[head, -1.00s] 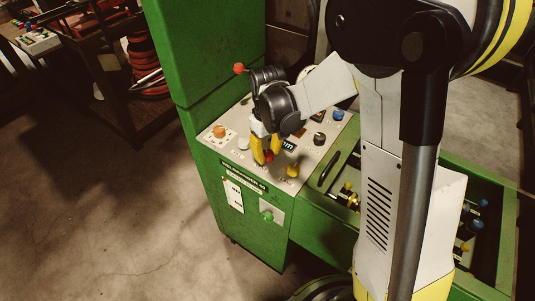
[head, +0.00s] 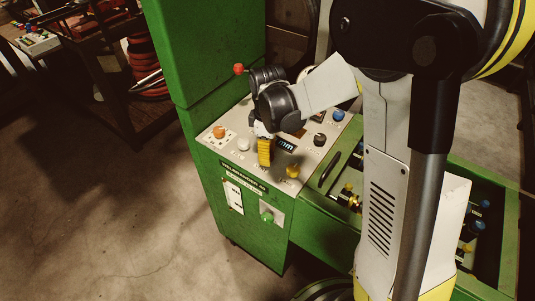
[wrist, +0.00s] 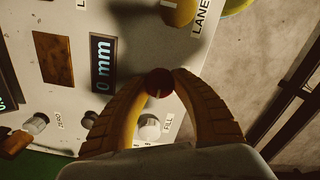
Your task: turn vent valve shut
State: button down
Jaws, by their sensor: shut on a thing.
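My gripper (head: 264,152) points down at the grey control panel (head: 225,155) of the green machine. In the wrist view its two curved yellow fingers (wrist: 158,82) close on a dark red round knob (wrist: 158,88) from both sides. In the head view the fingers line up one behind the other and hide this knob. No label naming the vent valve can be read, so I cannot confirm that this knob is the valve.
An orange knob (head: 219,132) and a white knob (head: 243,144) are left of my gripper. A yellow knob (head: 292,171) is close on the right, by the display (head: 286,145). In the wrist view a white knob (wrist: 149,126) marked FILL is near one finger.

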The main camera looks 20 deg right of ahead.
dwell(0.5)
jog(key=c, duration=1)
grip_release()
jog(key=shift+r, duration=0.1)
notch_tip(320, 180, up, 12)
